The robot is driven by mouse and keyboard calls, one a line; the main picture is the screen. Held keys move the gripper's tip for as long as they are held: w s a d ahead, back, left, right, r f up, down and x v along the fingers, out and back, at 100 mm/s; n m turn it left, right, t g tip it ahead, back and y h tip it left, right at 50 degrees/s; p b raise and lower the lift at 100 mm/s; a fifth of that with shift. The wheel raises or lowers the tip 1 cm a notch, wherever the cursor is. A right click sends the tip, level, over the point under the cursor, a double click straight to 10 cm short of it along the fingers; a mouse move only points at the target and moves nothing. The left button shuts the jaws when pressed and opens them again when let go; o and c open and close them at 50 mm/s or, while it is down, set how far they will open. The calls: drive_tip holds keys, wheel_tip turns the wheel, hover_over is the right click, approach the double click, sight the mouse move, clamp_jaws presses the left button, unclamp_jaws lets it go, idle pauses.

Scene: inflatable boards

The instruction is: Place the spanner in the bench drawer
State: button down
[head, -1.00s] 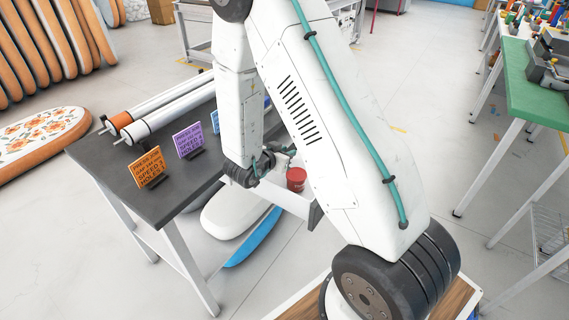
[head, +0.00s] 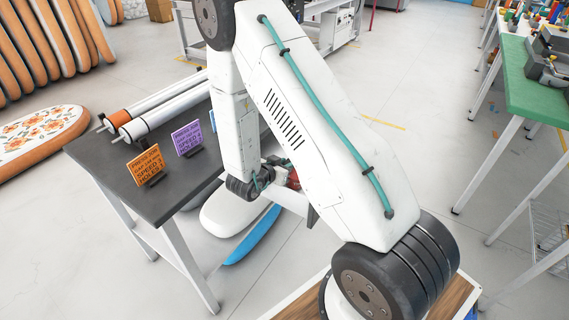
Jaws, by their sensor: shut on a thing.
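My gripper (head: 275,166) shows only in part, behind my own arm at the right edge of the dark bench. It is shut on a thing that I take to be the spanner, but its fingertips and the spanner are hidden. The bench drawer (head: 295,201) stands pulled out from the right side of the bench, below and beside my gripper. Its pale side wall and grey front show, while my arm covers much of its inside. A red container (head: 293,180) is partly visible at the drawer, close to my gripper.
The dark bench (head: 170,205) carries white rolls (head: 165,115), an orange sign (head: 147,165) and a purple sign (head: 187,138). A white board (head: 222,215) and a blue board (head: 250,237) lie below. A green-topped table (head: 530,95) stands right, across clear floor.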

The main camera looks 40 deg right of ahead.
drive_tip(key=shift+s+f, duration=0.1)
drive_tip(key=shift+f, duration=0.2)
drive_tip(key=c, duration=1.2)
unclamp_jaws()
drive_tip(key=shift+s+f, duration=0.1)
